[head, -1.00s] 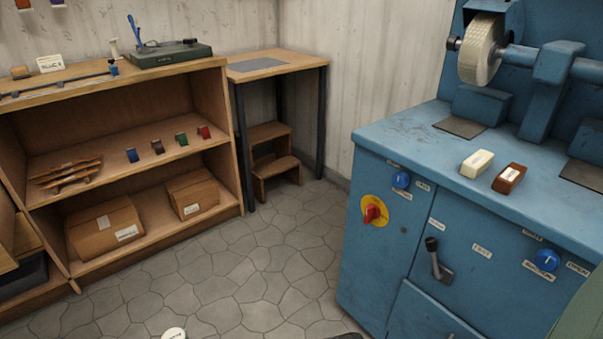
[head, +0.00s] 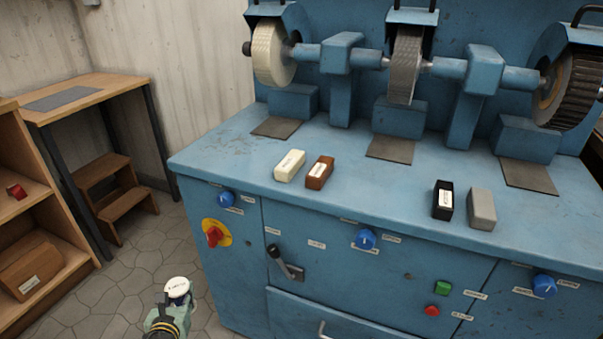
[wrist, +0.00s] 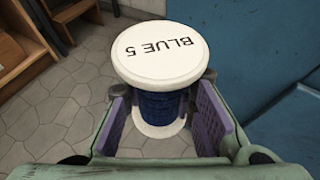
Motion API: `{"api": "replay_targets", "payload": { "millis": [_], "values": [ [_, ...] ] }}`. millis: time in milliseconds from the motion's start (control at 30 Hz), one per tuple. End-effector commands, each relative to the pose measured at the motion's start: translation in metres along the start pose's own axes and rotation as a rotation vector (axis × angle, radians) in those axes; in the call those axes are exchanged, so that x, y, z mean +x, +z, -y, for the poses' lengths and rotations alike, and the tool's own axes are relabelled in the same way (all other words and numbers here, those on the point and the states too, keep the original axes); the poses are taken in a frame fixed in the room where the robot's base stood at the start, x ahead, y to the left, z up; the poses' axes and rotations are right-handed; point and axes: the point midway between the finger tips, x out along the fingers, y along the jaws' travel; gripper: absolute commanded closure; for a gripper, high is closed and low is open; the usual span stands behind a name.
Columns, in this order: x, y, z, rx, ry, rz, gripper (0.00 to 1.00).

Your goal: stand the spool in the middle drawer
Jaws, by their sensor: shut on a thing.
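The spool (wrist: 160,58) has a white top marked BLUE 5 and dark blue thread wound below it. It also shows small at the bottom of the head view (head: 177,287). My gripper (wrist: 161,125) is shut on the spool, its purple pads on either side of the thread. In the head view my gripper (head: 171,311) is low, in front of the blue machine's left side. The spool is held in the air above the stone floor. No open drawer shows; the blue machine has a closed front panel with a handle (head: 323,330) at the bottom edge.
The blue grinding machine (head: 225,160) fills the right, with several wheels and wax-like blocks on its top. A wooden shelf (head: 45,255) and a small table (head: 75,95) with a step stool (head: 125,205) stand at left. Stone floor (head: 135,270) lies between.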

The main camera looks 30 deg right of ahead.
Motion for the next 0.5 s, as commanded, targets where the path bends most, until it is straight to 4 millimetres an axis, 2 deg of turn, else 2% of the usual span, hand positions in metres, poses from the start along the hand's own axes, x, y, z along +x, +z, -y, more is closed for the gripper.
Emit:
{"api": "replay_targets", "payload": {
  "millis": [33,167,200,267,400,500],
  "values": [
    [-0.013,0.041,-0.008,0.019,-0.01,-0.001,1.0],
    [-0.033,0.123,-0.006,0.043,-0.075,-0.003,1.0],
    [-0.04,0.147,-0.002,0.053,-0.1,-0.004,1.0],
    [-0.05,0.181,0.006,0.066,-0.14,-0.004,1.0],
    [-0.076,0.255,0.04,0.11,-0.254,-0.002,1.0],
    [-0.095,0.296,0.074,0.146,-0.345,-0.001,1.0]
  ]
}}
